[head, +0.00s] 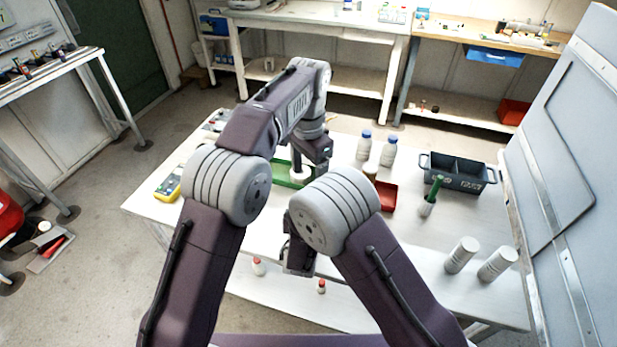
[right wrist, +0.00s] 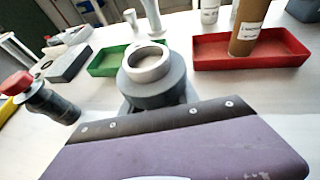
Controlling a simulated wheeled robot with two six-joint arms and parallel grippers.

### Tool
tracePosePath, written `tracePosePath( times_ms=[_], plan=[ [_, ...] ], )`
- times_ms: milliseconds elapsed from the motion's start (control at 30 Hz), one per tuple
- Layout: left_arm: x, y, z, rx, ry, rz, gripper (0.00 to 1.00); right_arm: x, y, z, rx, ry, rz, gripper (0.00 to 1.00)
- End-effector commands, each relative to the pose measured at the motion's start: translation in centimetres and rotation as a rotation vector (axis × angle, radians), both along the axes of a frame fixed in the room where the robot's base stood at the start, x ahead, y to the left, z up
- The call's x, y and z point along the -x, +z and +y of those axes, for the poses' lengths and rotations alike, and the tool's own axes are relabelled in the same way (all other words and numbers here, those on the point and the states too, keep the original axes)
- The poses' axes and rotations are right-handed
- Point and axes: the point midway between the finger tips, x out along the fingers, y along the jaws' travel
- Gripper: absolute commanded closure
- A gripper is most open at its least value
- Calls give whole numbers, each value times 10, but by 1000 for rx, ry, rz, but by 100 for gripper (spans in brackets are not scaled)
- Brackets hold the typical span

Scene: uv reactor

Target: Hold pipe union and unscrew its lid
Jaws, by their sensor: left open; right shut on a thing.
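The pipe union (right wrist: 150,92) is a dark grey round body with a bright metal ring, apparently its lid (right wrist: 148,64), at its top. It stands upright in the right wrist view. My right gripper (right wrist: 157,106) is shut on its body; its fingers are mostly hidden. In the head view my right arm hides my right gripper.
A green tray (head: 281,181) is behind the union, a red tray (head: 386,204) to its right. A yellow meter (head: 168,187) lies left.

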Motion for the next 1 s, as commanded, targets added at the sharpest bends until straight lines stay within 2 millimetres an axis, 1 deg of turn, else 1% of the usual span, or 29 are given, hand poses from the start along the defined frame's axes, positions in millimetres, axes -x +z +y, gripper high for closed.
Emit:
tracePosePath(
  times_ms=[33,100,167,200,267,300,367,400,500,600,700,800,1000],
  plan=[
    [0,1,0,2,-152,1,27,0,1,0,-1,0,-2,100],
    [0,1,0,3,-388,3,27,0,1,0,-1,0,-2,100],
    [1,2,0,6,-591,5,27,0,1,0,-1,0,-2,100],
    [1,2,0,8,-726,6,27,0,1,0,-1,0,-2,100],
    [0,2,0,10,-928,7,27,0,1,0,-1,0,-2,100],
    [0,3,0,12,-1064,7,27,0,1,0,-1,0,-2,100],
    [0,3,0,16,-1265,7,27,0,1,0,-1,0,-2,100],
    [0,3,-1,17,-1395,7,27,0,1,0,-1,0,-2,100],
    [-1,4,0,23,-1692,8,27,0,1,0,-1,0,-2,100],
    [-1,4,-1,27,-1926,8,27,0,1,0,-1,0,-2,100],
    [-2,4,-1,32,-2081,8,27,0,1,0,-1,0,-1,100],
    [-3,3,-1,33,-2161,7,27,0,1,0,-1,0,-2,100],
    [-5,-4,0,38,-2154,12,27,0,1,0,-1,0,-2,100]
  ],
)
